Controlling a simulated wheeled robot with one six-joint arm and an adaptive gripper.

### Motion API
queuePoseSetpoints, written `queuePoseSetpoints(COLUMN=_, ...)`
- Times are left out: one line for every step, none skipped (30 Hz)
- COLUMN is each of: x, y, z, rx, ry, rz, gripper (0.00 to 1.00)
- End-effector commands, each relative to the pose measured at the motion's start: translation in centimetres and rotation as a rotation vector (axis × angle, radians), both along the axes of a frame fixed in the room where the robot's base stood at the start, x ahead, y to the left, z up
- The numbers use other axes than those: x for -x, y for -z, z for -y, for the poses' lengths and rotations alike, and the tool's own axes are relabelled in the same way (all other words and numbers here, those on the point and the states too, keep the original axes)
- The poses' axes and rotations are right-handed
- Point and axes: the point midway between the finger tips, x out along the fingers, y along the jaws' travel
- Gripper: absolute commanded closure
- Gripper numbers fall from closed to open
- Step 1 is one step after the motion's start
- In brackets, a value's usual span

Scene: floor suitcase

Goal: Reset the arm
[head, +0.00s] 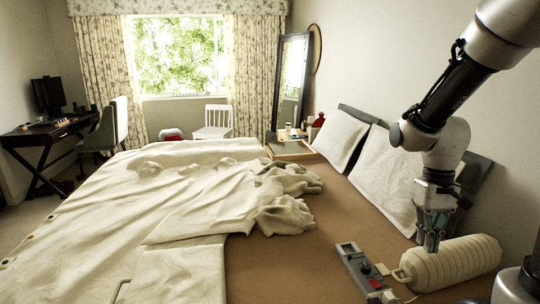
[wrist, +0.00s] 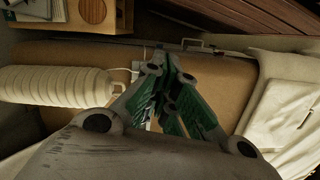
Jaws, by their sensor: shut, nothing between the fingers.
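My arm reaches in from the upper right in the head view, bent so that my gripper (head: 432,240) points down. The gripper hangs above the brown bed surface, in front of a pillow and close by a ribbed cream lamp-like object (head: 455,262). In the wrist view my gripper (wrist: 168,100) shows its green-padded fingers drawn together, with nothing between them. The ribbed object lies to its left there (wrist: 55,86). From these views I cannot tell whether the fingers touch the ribbed object.
A bed with rumpled cream bedding (head: 130,210) fills the middle. A grey device with a red button (head: 358,268) lies beside the ribbed object. Pillows (head: 385,170) lean against the right side. A desk (head: 45,140), a white chair (head: 214,122) and a mirror (head: 290,85) stand farther back.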

Motion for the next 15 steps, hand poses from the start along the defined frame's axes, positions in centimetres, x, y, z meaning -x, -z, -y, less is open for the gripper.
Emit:
queuePoseSetpoints(x=1.0, y=-1.6, z=0.0, rx=0.000, ry=0.004, rz=0.033, gripper=1.00)
queuePoseSetpoints(x=1.5, y=-2.4, z=0.0, rx=0.000, ry=0.006, rz=0.050, gripper=1.00)
queuePoseSetpoints(x=2.3, y=-3.3, z=0.0, rx=0.001, ry=0.009, rz=0.071, gripper=1.00)
queuePoseSetpoints(x=2.9, y=-4.1, z=0.0, rx=0.001, ry=0.011, rz=0.089, gripper=1.00)
queuePoseSetpoints(x=3.4, y=-4.7, z=0.0, rx=0.001, ry=0.013, rz=0.109, gripper=1.00)
queuePoseSetpoints(x=4.2, y=-5.6, z=0.0, rx=0.001, ry=0.014, rz=0.135, gripper=1.00)
queuePoseSetpoints(x=4.7, y=-6.2, z=0.0, rx=0.001, ry=0.015, rz=0.156, gripper=1.00)
queuePoseSetpoints(x=5.2, y=-6.8, z=0.0, rx=0.000, ry=0.016, rz=0.178, gripper=1.00)
queuePoseSetpoints(x=5.8, y=-7.6, z=0.0, rx=0.000, ry=0.016, rz=0.209, gripper=1.00)
queuePoseSetpoints(x=6.3, y=-8.1, z=0.0, rx=0.001, ry=0.016, rz=0.235, gripper=1.00)
queuePoseSetpoints(x=6.7, y=-8.7, z=0.0, rx=0.000, ry=0.016, rz=0.262, gripper=1.00)
queuePoseSetpoints(x=7.2, y=-9.3, z=0.0, rx=0.000, ry=0.017, rz=0.298, gripper=1.00)
queuePoseSetpoints(x=7.5, y=-9.8, z=0.0, rx=0.000, ry=0.016, rz=0.325, gripper=1.00)
queuePoseSetpoints(x=7.7, y=-10.3, z=0.0, rx=-0.001, ry=0.016, rz=0.353, gripper=1.00)
queuePoseSetpoints(x=8.1, y=-10.9, z=0.0, rx=-0.001, ry=0.016, rz=0.387, gripper=1.00)
